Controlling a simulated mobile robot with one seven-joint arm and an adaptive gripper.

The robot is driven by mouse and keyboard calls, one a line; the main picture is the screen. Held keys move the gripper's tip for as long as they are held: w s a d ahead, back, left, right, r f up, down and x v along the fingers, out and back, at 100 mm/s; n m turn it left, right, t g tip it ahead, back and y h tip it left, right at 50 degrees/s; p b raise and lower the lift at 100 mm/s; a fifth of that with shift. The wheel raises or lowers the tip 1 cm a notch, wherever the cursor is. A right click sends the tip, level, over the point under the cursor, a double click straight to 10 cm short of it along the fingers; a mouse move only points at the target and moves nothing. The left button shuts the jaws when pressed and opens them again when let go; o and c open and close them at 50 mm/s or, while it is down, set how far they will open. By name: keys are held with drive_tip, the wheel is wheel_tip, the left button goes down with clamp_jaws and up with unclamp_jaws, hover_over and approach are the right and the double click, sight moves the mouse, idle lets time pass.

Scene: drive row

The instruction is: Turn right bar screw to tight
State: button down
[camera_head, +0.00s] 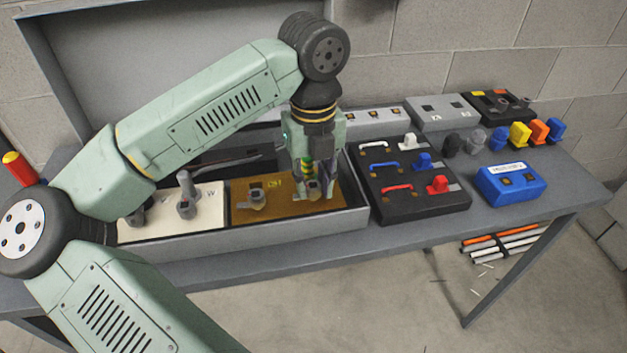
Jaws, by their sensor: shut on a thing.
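A brown panel (280,211) lies in the right part of a long grey open box. My gripper (316,188) points down over the right side of this panel. Its jaws are shut on the right bar screw (313,190), which is mostly hidden between the fingers. A small green, yellow and red striped part shows between the fingers just above. I cannot tell how far the screw is turned. A similar grey fitting (257,194) stands on the left half of the panel, clear of my gripper.
A cream panel (160,223) with grey knobs sits left in the box. Right of the box is a black board (420,208) with coloured handles and switches. A blue box (511,184) and several coloured plugs stand farther right. The bench's front strip is clear.

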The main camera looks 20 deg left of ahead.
drive_tip(key=shift+f, duration=0.1)
drive_tip(key=m+b, duration=0.3)
drive_tip(key=shift+f+b, duration=0.15)
drive_tip(key=shift+b, duration=0.15)
drive_tip(key=m+b, duration=0.3)
drive_tip(key=m, duration=0.1)
drive_tip(key=shift+m, duration=0.3)
drive_tip(key=m+b, duration=0.1)
drive_tip(key=m, duration=0.1)
drive_tip(key=m+b, duration=0.1)
drive_tip(key=m, duration=0.1)
drive_tip(key=shift+r+m, duration=0.2)
drive_tip(key=shift+m, duration=0.1)
drive_tip(key=shift+a+m, duration=0.1)
drive_tip(key=shift+m, duration=2.1)
drive_tip(key=c, duration=1.3)
unclamp_jaws()
